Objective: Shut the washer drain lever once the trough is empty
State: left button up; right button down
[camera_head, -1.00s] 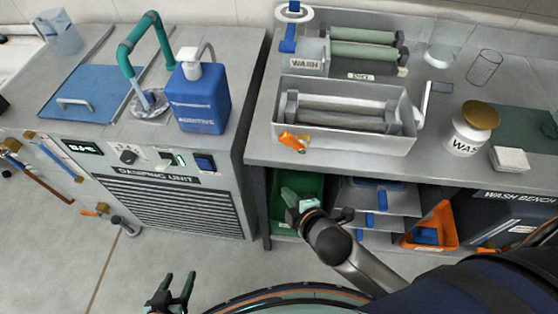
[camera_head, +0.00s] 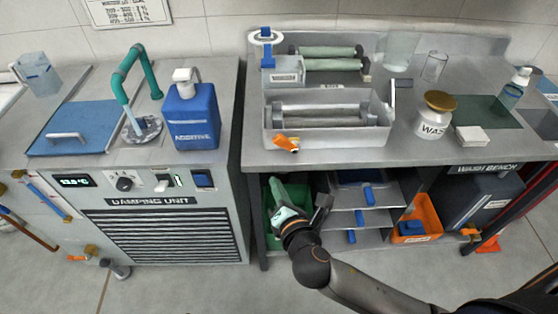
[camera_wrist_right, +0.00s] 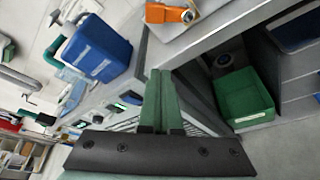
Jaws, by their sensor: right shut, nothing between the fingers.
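The washer trough (camera_head: 377,143) is a grey metal box on the wash bench with rollers lying in it. I cannot tell if any liquid is in it. The orange drain lever (camera_head: 286,143) sticks out low at the trough's front left, over the bench edge, slightly tilted. It also shows at the top of the right wrist view (camera_wrist_right: 172,13). My right gripper (camera_head: 275,183) is shut and empty, below and slightly left of the lever, in front of the bench's open shelf. Its closed green fingers (camera_wrist_right: 160,85) point toward the bench in the wrist view, apart from the lever. My left gripper is out of view.
A green bin (camera_wrist_right: 245,95) sits on the lower shelf behind my right gripper. Stacked trays (camera_head: 365,218) and an orange bin (camera_head: 428,215) are right of it. The damping unit (camera_head: 160,202) stands left, with a blue additive bottle (camera_head: 190,118) on top.

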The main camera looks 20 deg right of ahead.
aim_at(267, 161)
jog(key=shift+s+r, duration=0.1)
jog(key=shift+r, duration=0.2)
jog(key=b+x, duration=0.2)
jog(key=x, duration=0.2)
jog(key=b+x, duration=0.3)
jog(key=x, duration=0.2)
jog(key=shift+d+f, duration=0.1)
jog(key=shift+f, duration=0.2)
jog(key=shift+w+d+b, duration=0.1)
jog(key=shift+w+b, duration=0.35)
jog(key=shift+w, duration=0.25)
jog(key=d+r+p, duration=0.1)
jog(key=s+d+r+p, duration=0.1)
jog(key=r, duration=0.1)
jog(key=shift+s+d+r, duration=0.1)
jog(key=shift+d+r, duration=0.05)
jog(key=shift+d, duration=0.05)
